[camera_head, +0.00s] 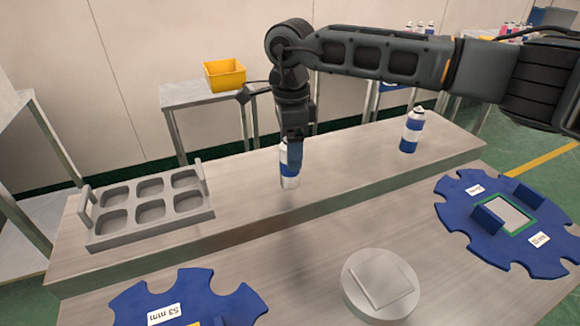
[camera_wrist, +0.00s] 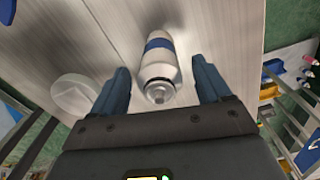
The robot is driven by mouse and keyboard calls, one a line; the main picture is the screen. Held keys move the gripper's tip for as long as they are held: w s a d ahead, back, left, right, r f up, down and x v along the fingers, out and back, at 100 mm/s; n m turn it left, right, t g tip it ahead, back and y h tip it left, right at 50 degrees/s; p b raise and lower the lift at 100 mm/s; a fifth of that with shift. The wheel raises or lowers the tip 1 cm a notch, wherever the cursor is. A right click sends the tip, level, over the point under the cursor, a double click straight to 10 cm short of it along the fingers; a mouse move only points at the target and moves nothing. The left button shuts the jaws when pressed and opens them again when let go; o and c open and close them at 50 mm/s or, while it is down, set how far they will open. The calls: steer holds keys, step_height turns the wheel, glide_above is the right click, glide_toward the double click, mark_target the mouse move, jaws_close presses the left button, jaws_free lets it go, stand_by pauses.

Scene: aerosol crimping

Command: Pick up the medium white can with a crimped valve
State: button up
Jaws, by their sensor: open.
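A white can with a blue band (camera_head: 289,178) stands upright on the raised metal shelf, partly hidden behind my gripper (camera_head: 291,150). In the wrist view this can (camera_wrist: 159,62) shows its shoulder and a metal valve top, and it lies between my two blue fingers (camera_wrist: 162,88). The fingers are open, with a gap visible on both sides of the can. A second white and blue can (camera_head: 411,131) stands upright on the shelf farther right. I cannot tell the cans' exact sizes.
A grey tray (camera_head: 99,236) with several empty pockets sits on the shelf at left. Blue notched discs (camera_head: 455,208) and a round metal block (camera_head: 348,298) lie on the lower front table. A yellow bin (camera_head: 224,76) stands behind. The shelf is clear between the two cans.

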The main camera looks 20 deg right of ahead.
steer(key=shift+f, duration=0.85)
steer(key=c, duration=1.1)
steer(key=shift+r, duration=0.15)
step_height(320, 180, up, 4)
steer(key=shift+b, duration=0.3)
steer(key=s+d+r, duration=0.2)
steer(key=d, duration=0.1)
steer(key=s+d+r, duration=0.2)
steer(key=s+d, duration=0.1)
steer(key=s+d+r+b, duration=0.1)
steer(key=s+d+r, duration=0.1)
steer(key=d, duration=0.1)
steer(key=shift+s+r, duration=0.3)
steer(key=shift+r, duration=0.05)
